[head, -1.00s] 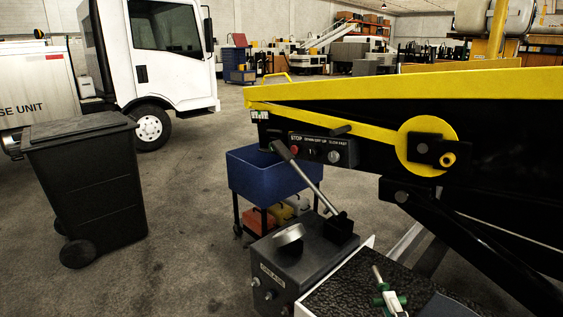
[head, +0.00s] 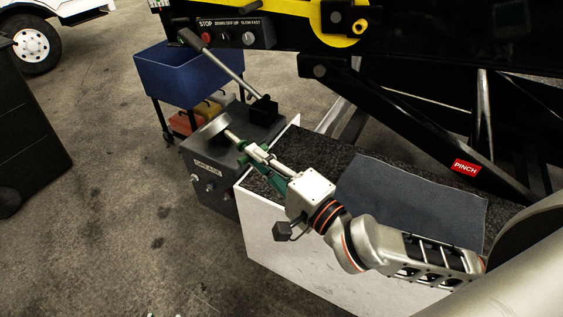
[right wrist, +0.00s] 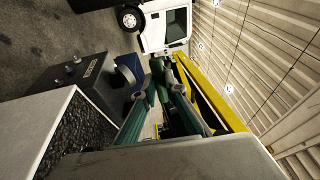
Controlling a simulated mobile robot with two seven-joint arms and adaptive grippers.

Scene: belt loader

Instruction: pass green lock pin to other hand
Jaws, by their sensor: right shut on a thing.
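My right gripper (head: 254,157) reaches in from the right in the head view, over the near left corner of the black-topped bench. It is shut on the green lock pin (head: 232,136), whose pale rod end sticks out past the fingertips toward the grey box. The fingers hide most of the pin, and its green parts are hard to tell from the green on the fingers.
The white-sided bench (head: 300,252) has a black rough top with a grey mat (head: 415,205). A dark grey box (head: 215,160) with a lever (head: 222,66) and a round disc stands beyond its left end. The black loader frame with a red PINCH label (head: 466,168) rises behind.

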